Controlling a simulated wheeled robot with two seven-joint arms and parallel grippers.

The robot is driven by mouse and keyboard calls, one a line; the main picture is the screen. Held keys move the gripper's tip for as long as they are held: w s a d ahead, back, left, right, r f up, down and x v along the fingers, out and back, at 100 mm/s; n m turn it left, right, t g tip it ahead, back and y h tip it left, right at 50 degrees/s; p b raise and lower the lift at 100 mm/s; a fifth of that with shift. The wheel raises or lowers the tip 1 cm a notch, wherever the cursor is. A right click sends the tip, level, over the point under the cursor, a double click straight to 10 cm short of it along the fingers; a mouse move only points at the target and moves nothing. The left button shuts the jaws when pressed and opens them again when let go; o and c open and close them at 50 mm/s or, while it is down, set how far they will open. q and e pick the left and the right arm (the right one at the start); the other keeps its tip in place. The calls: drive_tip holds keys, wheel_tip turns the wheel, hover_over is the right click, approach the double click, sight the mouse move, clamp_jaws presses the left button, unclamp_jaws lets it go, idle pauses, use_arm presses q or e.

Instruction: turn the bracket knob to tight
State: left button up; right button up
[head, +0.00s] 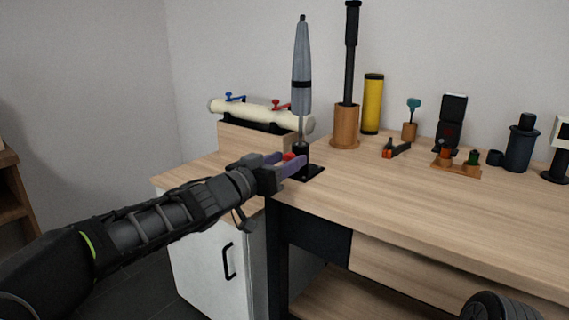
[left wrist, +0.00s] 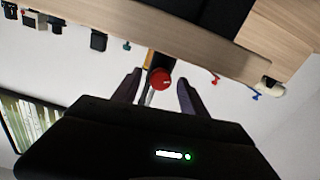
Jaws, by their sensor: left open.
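The red bracket knob (head: 289,157) sits on the black stand that holds a closed grey umbrella (head: 301,70) upright at the table's left end. In the left wrist view the knob (left wrist: 160,78) is a round red disc with a small pale mark. My left gripper (head: 283,162) is open, with its purple fingers at the knob. In the left wrist view the fingers (left wrist: 158,85) stand on either side of the knob, with gaps showing. The stand's black base plate (head: 312,173) lies on the wooden table (head: 420,205). My right gripper is not clearly in view.
A cream pipe (head: 250,112) with blue and red valve handles lies behind to the left. A wooden cup (head: 345,127) with a black rod, a yellow cylinder (head: 372,105) and pliers (head: 396,149) stand or lie right of the stand. The table's front is clear.

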use_arm(q)
clamp_jaws()
idle(0.5)
